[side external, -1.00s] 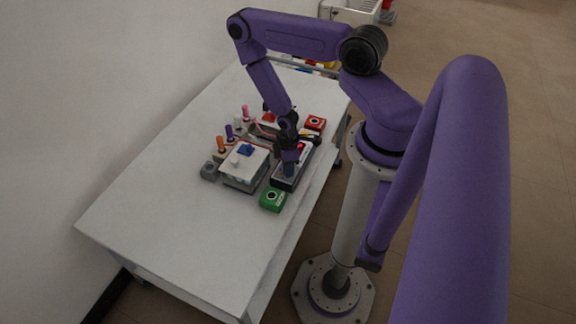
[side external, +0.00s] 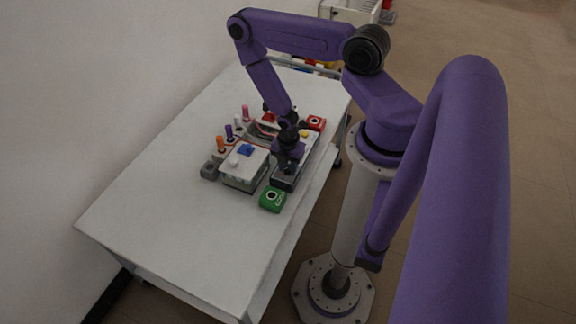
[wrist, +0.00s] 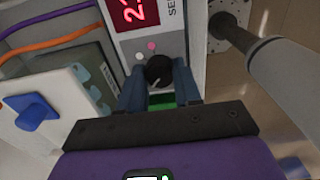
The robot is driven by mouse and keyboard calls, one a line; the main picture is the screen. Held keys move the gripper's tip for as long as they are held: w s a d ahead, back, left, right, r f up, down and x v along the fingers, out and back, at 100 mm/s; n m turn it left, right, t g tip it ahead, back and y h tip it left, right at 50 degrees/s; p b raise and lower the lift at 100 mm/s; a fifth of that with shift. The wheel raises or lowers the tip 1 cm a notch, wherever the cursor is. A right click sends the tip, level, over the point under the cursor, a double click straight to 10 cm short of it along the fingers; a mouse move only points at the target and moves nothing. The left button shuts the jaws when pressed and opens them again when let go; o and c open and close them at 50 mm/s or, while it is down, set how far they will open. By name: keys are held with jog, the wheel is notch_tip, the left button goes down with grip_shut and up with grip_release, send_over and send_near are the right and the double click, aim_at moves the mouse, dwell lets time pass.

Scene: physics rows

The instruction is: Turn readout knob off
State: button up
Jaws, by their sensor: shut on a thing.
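The readout box (wrist: 168,43) is a pale panel with a lit red display (wrist: 133,12) reading "2." and a digit cut off by the frame edge. Its black round knob (wrist: 158,70) with a white mark sits below the display. My gripper (wrist: 159,80) has its two blue fingers closed on either side of the knob.
A white-topped box with a blue switch (side external: 246,150) stands left of the readout box. A green block (side external: 272,199) is in front and a red block (side external: 316,123) behind. The near left of the white table (side external: 150,215) is clear.

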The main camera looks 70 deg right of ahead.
aim_at(288, 168)
jog(key=n, duration=0.6)
jog(key=shift+n, duration=0.3)
dwell(0.4)
jog(key=o, duration=1)
jog(key=shift+o, duration=0.2)
jog(key=shift+r, duration=0.1)
notch_tip(288, 168, up, 17)
jog(key=shift+r, duration=0.15)
dwell(0.4)
